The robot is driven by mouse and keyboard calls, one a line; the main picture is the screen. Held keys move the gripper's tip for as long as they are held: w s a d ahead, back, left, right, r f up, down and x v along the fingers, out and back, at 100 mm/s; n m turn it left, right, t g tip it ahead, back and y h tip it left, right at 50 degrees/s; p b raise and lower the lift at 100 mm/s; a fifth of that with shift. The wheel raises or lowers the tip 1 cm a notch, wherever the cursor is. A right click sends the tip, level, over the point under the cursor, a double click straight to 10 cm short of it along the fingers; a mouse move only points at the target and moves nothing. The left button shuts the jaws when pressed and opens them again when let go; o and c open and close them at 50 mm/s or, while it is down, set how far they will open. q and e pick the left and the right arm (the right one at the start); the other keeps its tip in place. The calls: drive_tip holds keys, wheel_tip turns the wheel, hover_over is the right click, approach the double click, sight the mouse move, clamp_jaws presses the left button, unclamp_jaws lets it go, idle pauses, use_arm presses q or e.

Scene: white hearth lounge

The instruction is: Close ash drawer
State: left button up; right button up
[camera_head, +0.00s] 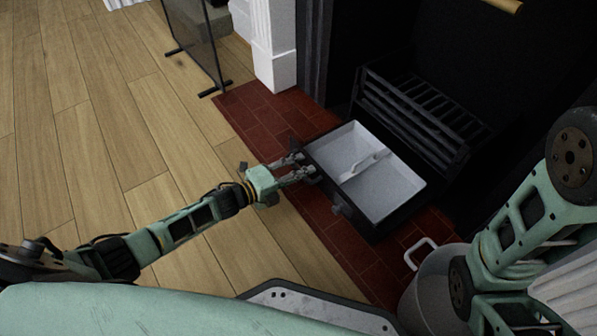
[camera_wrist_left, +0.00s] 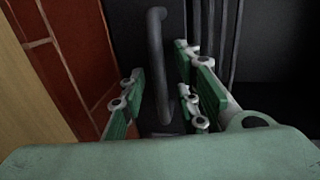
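The ash drawer (camera_head: 400,215) is dark and stands pulled out from under the black grate in the head view. Inside it is a pale grey pan (camera_head: 398,187) with two compartments and a bar handle (camera_head: 364,166) across the middle. My left gripper (camera_head: 303,167) is at the left part of the drawer's front. In the left wrist view, a dark bar (camera_wrist_left: 156,40) on the drawer front stands between the fingers of this gripper (camera_wrist_left: 160,64). The fingers are open, with gaps beside the bar. My right arm is at the right; its gripper is out of view.
The black grate (camera_head: 415,115) sits behind the drawer in the dark fireplace. Red hearth tiles (camera_head: 265,110) surround it. A grey bucket (camera_head: 432,290) stands near the drawer's right front. A mesh screen (camera_head: 195,40) stands at the back left. The wooden floor (camera_head: 110,130) is clear.

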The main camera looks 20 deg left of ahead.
use_arm(q)
clamp_jaws()
idle(0.4)
drive_tip(key=shift+d, duration=0.1)
